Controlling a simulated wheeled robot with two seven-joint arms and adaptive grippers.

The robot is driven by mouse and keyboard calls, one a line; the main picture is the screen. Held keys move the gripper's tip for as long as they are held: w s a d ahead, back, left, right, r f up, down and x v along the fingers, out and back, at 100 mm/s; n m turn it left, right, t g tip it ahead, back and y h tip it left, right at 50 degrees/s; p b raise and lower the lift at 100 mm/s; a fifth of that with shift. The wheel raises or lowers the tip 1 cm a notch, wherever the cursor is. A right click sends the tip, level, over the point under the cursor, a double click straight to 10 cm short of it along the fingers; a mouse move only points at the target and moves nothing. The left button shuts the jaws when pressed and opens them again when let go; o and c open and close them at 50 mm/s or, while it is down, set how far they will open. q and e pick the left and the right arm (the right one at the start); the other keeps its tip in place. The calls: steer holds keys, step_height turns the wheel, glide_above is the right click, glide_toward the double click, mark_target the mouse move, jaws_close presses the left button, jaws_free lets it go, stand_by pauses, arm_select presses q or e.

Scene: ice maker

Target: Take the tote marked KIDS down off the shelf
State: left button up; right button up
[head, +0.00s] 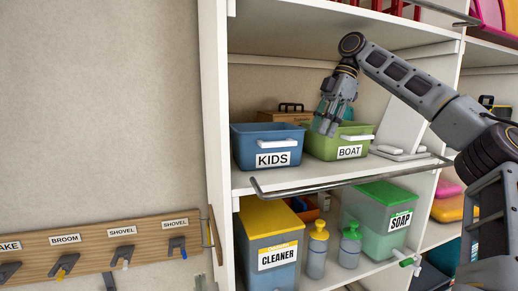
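The blue tote marked KIDS (266,146) stands upright on the middle shelf at its left end, with its white label and pale handle facing me. The green tote marked BOAT (337,146) stands just right of it. My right gripper (325,128) points down over the near left part of the green tote, close to the right rim of the KIDS tote. It hides part of the green tote's rim. I cannot tell whether its fingers are open or shut, and no tote is visibly held. My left gripper is not in view.
A metal rail (350,176) runs along the middle shelf's front edge. A brown case (285,114) stands behind the totes. Below are a CLEANER bin (271,259), bottles and a SOAP bin (382,215). A labelled hook rack (95,241) hangs on the left wall.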

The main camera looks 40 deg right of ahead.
steer(key=shift+s, duration=0.5)
glide_toward(280, 142)
steer(key=shift+w+d+f+p, duration=0.1)
steer(key=shift+d+f+p, duration=0.1)
steer(key=shift+f, duration=1.1)
steer(key=shift+w+d+f+p, duration=0.1)
steer(key=shift+f+p, duration=0.05)
steer(key=shift+f, duration=1.2)
steer(key=shift+w+a, duration=0.1)
steer(key=shift+a, duration=0.25)
steer(key=shift+w+a, duration=0.25)
steer(key=shift+a, duration=0.6)
steer(key=x, duration=0.3)
steer(key=shift+x, duration=0.95)
